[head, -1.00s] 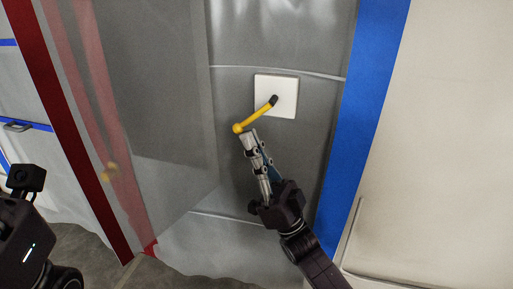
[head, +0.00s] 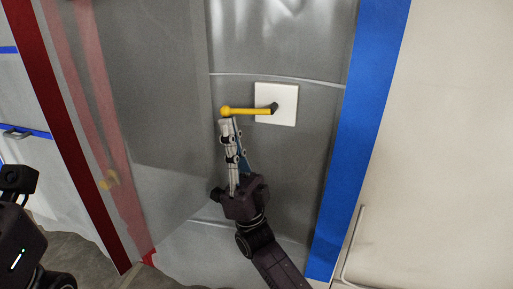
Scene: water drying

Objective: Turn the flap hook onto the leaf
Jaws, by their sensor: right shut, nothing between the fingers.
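The flap hook (head: 246,111) is a yellow lever with a round knob at its left end. It turns on a dark pivot on a white square plate (head: 284,91) and lies nearly level, pointing left. The leaf, which I take to be the grey see-through panel (head: 150,100), stands to the left of the hook. My right gripper (head: 226,122) is shut and empty. Its fingertips are just under the hook's knob, seemingly against it; exact contact is hard to see. Only a dark part of my left arm shows at the left edge, without its fingers.
A blue strip (head: 362,135) runs down the right side of the grey sheeting, with a pale wall (head: 455,130) beyond it. A dark red strip (head: 62,125) edges the left side.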

